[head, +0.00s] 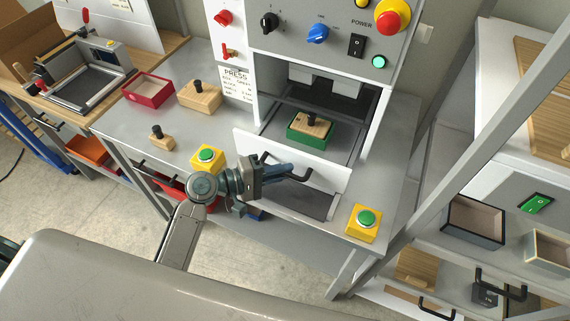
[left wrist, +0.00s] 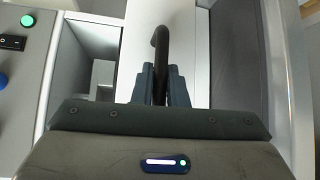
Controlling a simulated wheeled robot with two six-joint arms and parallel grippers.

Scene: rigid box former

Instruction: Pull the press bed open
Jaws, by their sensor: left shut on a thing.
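The press bed is a tray with a white front panel (head: 325,174) and a black bar handle (head: 300,177). A green nest (head: 303,137) holding a wooden block with a black knob (head: 312,122) sits on the bed inside the press (head: 335,60). My left gripper (head: 283,171) is shut on the handle, in front of the panel. In the left wrist view the handle (left wrist: 160,45) runs between the two fingers (left wrist: 160,85), with the white panel (left wrist: 185,40) beside it. How far the bed stands out is hard to tell. My right gripper is not in view.
Yellow boxes with green buttons stand left (head: 207,157) and right (head: 364,222) on the grey bench. A wooden block (head: 200,97), a small knobbed piece (head: 161,139) and a red tray (head: 148,90) lie left. A grey frame post (head: 480,130) stands right.

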